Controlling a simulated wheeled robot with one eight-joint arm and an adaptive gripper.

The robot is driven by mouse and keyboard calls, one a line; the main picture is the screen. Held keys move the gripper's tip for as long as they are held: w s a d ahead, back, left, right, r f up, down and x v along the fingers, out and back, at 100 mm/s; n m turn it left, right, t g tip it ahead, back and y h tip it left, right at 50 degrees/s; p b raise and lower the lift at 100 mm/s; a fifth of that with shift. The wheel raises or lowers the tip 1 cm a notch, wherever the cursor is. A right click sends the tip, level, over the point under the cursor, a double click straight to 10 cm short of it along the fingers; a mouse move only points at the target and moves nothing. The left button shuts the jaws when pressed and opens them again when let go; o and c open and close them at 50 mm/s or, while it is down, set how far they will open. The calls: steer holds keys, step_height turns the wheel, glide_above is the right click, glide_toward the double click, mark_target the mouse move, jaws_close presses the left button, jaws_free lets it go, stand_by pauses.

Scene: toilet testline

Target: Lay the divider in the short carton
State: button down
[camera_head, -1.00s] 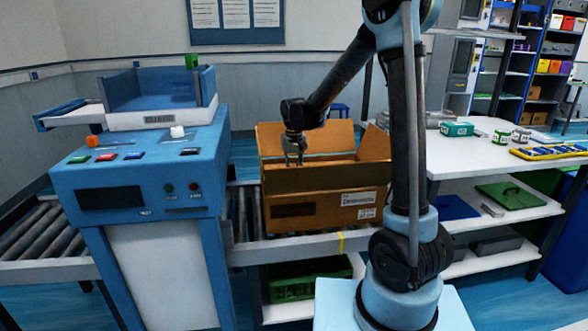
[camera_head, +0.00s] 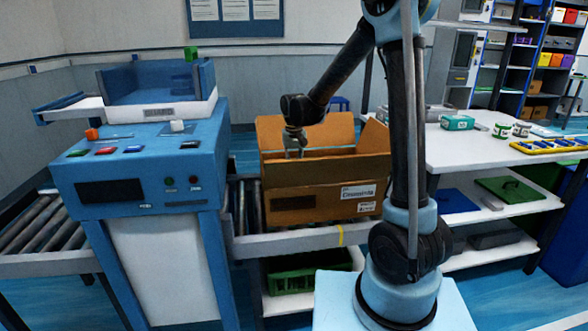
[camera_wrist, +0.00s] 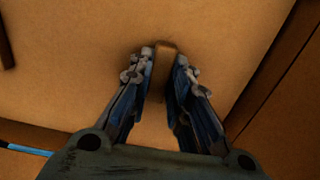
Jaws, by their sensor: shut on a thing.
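The open cardboard carton (camera_head: 300,188) stands on the roller conveyor with its flaps up and white labels on its front. My gripper (camera_head: 295,152) reaches down into its open top, and the fingertips are partly hidden behind the front flap. In the wrist view my gripper (camera_wrist: 166,62) is closed on a narrow brown cardboard piece (camera_wrist: 163,68), which I take to be the divider. A broad brown cardboard surface fills most of that view; I cannot tell where the divider ends and the carton's floor begins.
A blue machine (camera_head: 140,165) with buttons stands left of the carton. A white table (camera_head: 470,150) with small jars and a yellow tray (camera_head: 550,146) is at the right. A green crate (camera_head: 295,275) sits on the shelf below the conveyor.

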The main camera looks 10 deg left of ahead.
steer(key=shift+s+f, duration=0.1)
steer(key=shift+f, duration=0.05)
steer(key=c, duration=1.4)
jaws_free()
